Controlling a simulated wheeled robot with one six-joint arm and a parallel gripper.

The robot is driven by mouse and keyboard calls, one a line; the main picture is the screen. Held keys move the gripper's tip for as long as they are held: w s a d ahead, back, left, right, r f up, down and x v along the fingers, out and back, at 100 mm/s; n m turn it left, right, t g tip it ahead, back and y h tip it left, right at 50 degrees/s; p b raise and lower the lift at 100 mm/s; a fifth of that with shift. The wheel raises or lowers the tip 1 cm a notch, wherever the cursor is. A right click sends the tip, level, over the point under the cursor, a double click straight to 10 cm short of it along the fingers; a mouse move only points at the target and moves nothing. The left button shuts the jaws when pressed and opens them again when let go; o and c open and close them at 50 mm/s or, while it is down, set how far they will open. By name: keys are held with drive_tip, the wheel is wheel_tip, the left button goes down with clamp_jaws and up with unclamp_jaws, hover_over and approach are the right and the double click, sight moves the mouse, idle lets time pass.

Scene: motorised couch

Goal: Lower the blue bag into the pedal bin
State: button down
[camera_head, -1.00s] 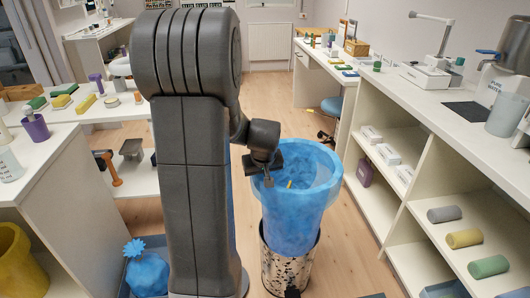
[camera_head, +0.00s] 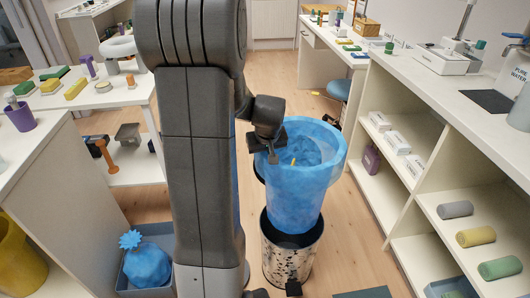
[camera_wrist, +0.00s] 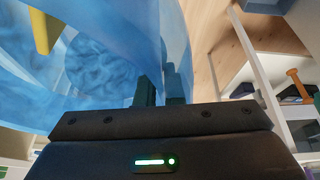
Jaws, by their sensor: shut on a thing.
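The blue bag (camera_head: 300,190) hangs wide open and upright, tapering downward. My gripper (camera_head: 272,158) is shut on its rim at the left side. The wrist view shows the fingers (camera_wrist: 159,88) closed on the translucent blue film (camera_wrist: 110,60). A yellow strip (camera_head: 293,162) shows inside the bag. The speckled pedal bin (camera_head: 290,268) stands on the floor below, its dark mouth open. The bag's bottom overlaps the bin's mouth in the head view; I cannot tell how deep it sits. My arm covers the area left of the bag.
A tied blue bag (camera_head: 148,264) sits in a grey box at lower left. A white shelf unit (camera_head: 425,190) with coloured rolls stands on the right. A white table (camera_head: 110,95) is at the left. Wooden floor (camera_head: 350,225) is clear right of the bin.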

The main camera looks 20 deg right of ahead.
wheel_tip(320, 180, down, 38)
drive_tip(key=b, duration=2.4)
drive_tip(key=shift+r, duration=0.2)
drive_tip(key=shift+s+a+f, duration=0.15)
drive_tip(key=shift+f, duration=0.05)
idle(0.5)
drive_tip(key=shift+w, duration=0.35)
idle(0.7)
drive_tip(key=shift+f, duration=0.2)
drive_tip(key=c, duration=1.5)
unclamp_jaws()
drive_tip(key=shift+s, duration=0.1)
